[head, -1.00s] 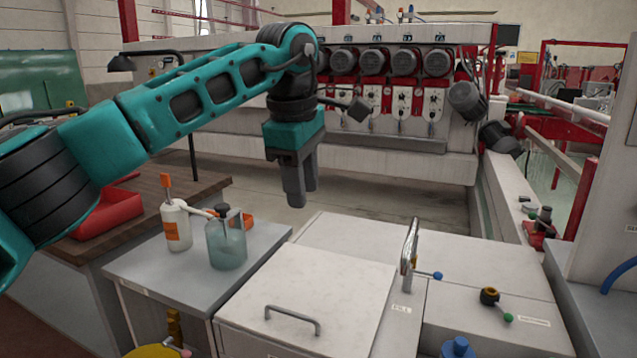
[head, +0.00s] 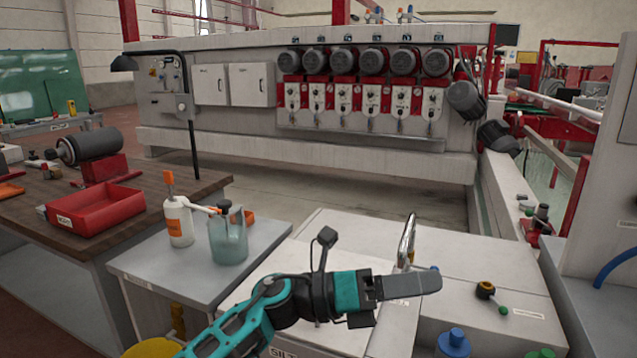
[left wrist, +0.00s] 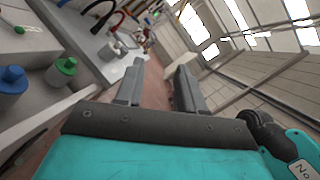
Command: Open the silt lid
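The silt lid (head: 288,258) is a pale flat panel on top of the cabinet, at the bottom middle of the head view. A "SILT" label shows partly below it. It looks closed and flat. My left arm crosses in front of the lid and hides its handle. My left gripper (head: 408,285) points right, above the lid's right side and near the tap. In the left wrist view its two dark fingers (left wrist: 158,85) stand apart with nothing between them. My right gripper is not in view.
A curved metal tap (head: 407,242) stands right of the lid. A red tray (head: 95,212) lies on the wooden bench.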

